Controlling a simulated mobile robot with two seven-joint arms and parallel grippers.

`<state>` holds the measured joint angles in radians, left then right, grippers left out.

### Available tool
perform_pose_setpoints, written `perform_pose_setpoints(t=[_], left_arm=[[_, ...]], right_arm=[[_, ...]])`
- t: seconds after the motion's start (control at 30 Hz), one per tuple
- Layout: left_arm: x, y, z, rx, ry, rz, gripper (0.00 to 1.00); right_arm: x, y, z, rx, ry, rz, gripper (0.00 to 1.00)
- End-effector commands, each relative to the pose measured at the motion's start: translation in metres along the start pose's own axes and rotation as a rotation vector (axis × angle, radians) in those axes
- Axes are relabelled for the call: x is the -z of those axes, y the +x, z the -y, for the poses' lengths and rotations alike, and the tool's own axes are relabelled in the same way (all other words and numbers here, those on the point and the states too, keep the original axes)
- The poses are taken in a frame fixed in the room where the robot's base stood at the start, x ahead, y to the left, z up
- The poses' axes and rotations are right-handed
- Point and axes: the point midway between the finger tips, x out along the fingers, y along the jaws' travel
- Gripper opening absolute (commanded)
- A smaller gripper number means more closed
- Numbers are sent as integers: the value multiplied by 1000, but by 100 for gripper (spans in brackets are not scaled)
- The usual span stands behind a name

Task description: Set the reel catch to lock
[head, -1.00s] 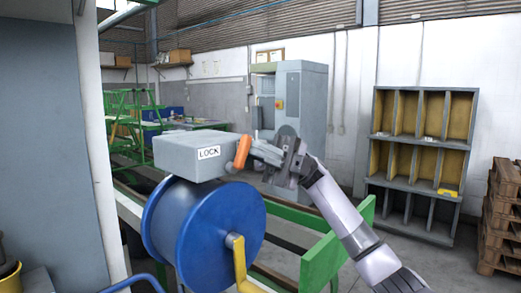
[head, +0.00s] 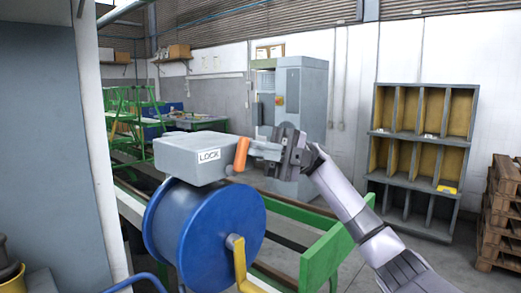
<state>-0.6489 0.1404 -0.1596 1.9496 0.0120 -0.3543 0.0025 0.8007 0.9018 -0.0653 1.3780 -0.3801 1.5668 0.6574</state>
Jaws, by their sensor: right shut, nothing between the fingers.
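The reel catch is a grey box (head: 190,156) with a white LOCK label (head: 209,155) on its front face, sitting just above a blue reel (head: 205,232). My left gripper is not in view.
A yellow bracket (head: 238,262) stands in front of the reel. A green rail frame (head: 325,250) runs to the right below my right arm. A grey pillar (head: 45,140) blocks the left. A pigeonhole shelf (head: 421,150) and pallets (head: 500,220) stand at the right.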

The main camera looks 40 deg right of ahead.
Motion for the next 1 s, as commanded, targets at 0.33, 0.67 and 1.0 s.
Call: perform_pose_setpoints(t=[0.33,0.67,1.0], left_arm=[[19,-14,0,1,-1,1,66],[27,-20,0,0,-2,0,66],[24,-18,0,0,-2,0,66]], right_arm=[[1,15,-15,55,-3,0,0],[0,24,-13,130,2,0,0],[-1,10,-15,129,1,2,0]])
